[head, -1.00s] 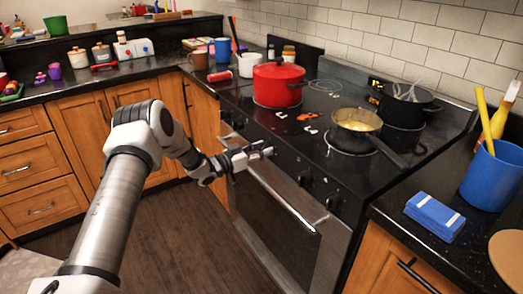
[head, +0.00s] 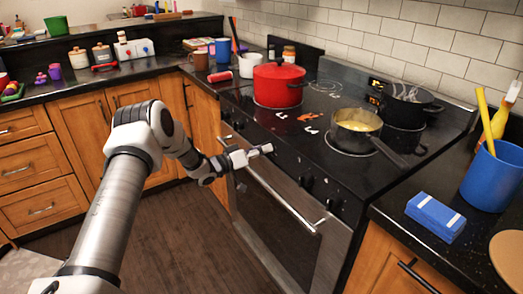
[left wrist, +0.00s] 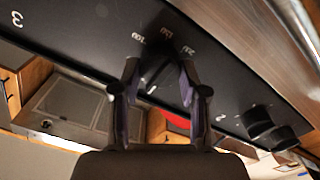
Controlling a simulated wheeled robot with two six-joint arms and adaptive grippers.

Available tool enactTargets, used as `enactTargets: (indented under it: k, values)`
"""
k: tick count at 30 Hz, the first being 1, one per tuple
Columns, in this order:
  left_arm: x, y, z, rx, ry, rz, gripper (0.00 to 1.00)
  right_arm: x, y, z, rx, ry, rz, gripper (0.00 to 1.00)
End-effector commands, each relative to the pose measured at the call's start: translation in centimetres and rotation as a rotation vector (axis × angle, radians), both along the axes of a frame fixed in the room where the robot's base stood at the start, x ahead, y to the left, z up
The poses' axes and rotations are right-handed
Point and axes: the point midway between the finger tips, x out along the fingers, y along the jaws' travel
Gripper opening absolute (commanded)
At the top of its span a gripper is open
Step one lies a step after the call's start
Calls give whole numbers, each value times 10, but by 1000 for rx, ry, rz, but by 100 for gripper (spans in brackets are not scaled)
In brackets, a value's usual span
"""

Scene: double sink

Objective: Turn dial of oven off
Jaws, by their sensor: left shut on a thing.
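The oven (head: 277,205) is below the black stovetop, with a row of dark dials along its front panel. My left gripper (head: 264,150) is at the middle of that panel. In the left wrist view my left gripper (left wrist: 158,80) has its two fingers on either side of a dark dial (left wrist: 158,70), shut on it. Pale numbers are printed around this dial on the black panel. The fingers and shadow partly hide the dial, so its exact setting cannot be read. My right gripper is not in view.
More dials (head: 306,181) sit along the panel to the right. The oven handle (head: 283,201) runs just below. A red pot (head: 278,84) and a pan of yellow food (head: 357,128) stand on the stovetop. The floor (head: 170,235) before the oven is clear.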

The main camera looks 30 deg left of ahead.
Motion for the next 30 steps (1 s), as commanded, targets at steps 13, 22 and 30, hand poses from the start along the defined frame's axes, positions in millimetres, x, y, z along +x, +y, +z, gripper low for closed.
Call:
enactTargets:
  k: [13,22,30]
  values:
    - [0,0,-1,2,2,0,69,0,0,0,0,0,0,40]
    - [-10,5,-1,1,1,3,69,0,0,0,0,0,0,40]
    - [-69,30,0,-6,-1,5,69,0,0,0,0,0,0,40]
